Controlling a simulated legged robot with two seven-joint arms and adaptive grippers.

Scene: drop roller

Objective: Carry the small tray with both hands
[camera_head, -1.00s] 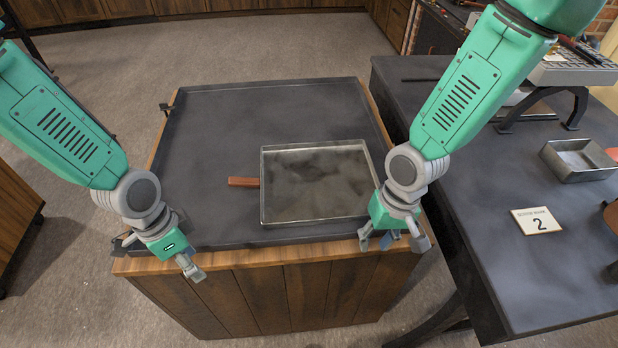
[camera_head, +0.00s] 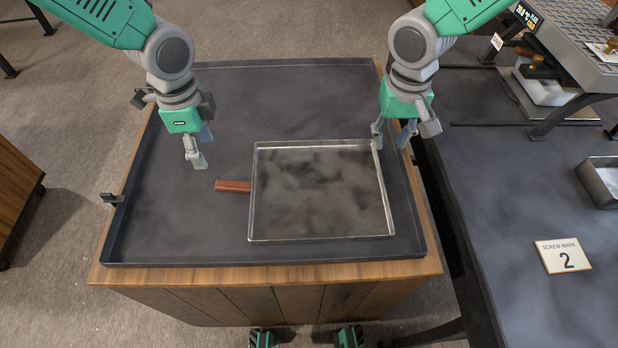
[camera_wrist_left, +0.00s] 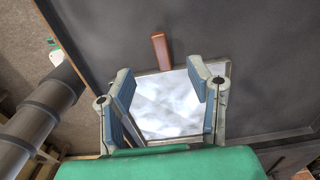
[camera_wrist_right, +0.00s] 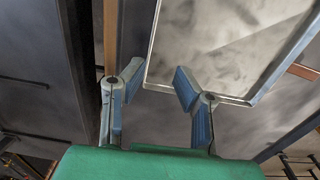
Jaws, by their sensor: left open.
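The small tray (camera_head: 322,238) is a shallow, shiny metal pan lying flat on the dark worktop. A brown bar (camera_head: 233,186), looking like a handle, meets its left side. My left gripper (camera_head: 200,150) is open and empty, up and left of the bar. The left wrist view shows the bar (camera_wrist_left: 161,52) and the tray (camera_wrist_left: 170,120) beyond its spread fingers (camera_wrist_left: 160,90). My right gripper (camera_head: 391,140) is open at the tray's far right corner. In the right wrist view its fingers (camera_wrist_right: 158,84) stand apart near the tray's corner (camera_wrist_right: 152,60); I cannot tell whether they touch.
The large dark worktop (camera_head: 180,225) has a raised rim and wooden front edge. The worktop's left part is clear.

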